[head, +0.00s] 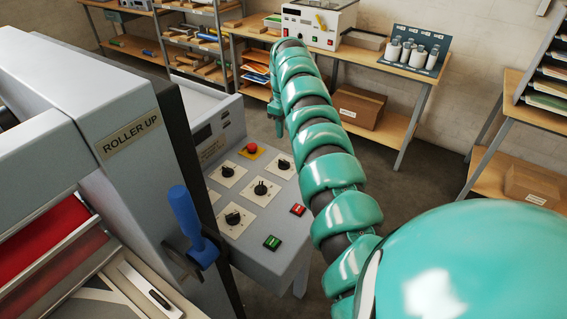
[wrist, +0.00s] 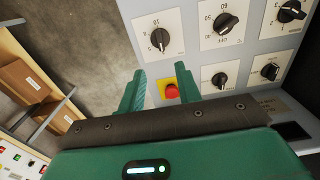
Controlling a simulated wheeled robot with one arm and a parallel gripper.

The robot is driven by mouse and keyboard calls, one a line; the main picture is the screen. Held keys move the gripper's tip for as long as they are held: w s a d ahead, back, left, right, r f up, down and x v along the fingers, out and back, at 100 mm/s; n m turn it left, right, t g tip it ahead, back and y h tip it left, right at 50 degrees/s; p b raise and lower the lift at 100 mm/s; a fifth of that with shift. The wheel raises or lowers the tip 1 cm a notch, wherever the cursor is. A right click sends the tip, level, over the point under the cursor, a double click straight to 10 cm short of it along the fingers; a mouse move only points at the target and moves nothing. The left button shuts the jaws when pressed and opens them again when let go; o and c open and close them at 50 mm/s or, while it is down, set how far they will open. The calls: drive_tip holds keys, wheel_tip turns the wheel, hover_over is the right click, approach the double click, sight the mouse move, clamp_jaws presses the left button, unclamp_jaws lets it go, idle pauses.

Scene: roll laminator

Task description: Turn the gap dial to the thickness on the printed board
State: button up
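The grey control panel (head: 215,185) carries several black dials on white plates, among them one at the upper left (head: 228,171), one in the middle (head: 260,188) and one at the front (head: 233,217). In the wrist view, dials show at the top left (wrist: 160,38), top middle (wrist: 226,22) and top right (wrist: 290,10), with two smaller ones below. Their labels are too small to read surely, so I cannot tell which is the gap dial. No thickness board is readable. My gripper (wrist: 160,70) is open and empty, its fingers apart on either side of a red button.
The red stop button (head: 252,148) sits on a yellow plate. Green (head: 272,242) and red (head: 297,209) push buttons lie along the panel's near side. A blue-handled lever (head: 187,212) stands left, beside the "ROLLER UP" plate (head: 130,133). Workbenches line the back wall.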

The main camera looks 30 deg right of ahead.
sight(284, 161)
wheel_tip(284, 161, down, 14)
drive_tip(key=b, duration=0.6)
drive_tip(key=shift+r+b, duration=0.1)
drive_tip(key=shift+b, duration=0.25)
drive_tip(key=shift+r, duration=0.1)
clamp_jaws()
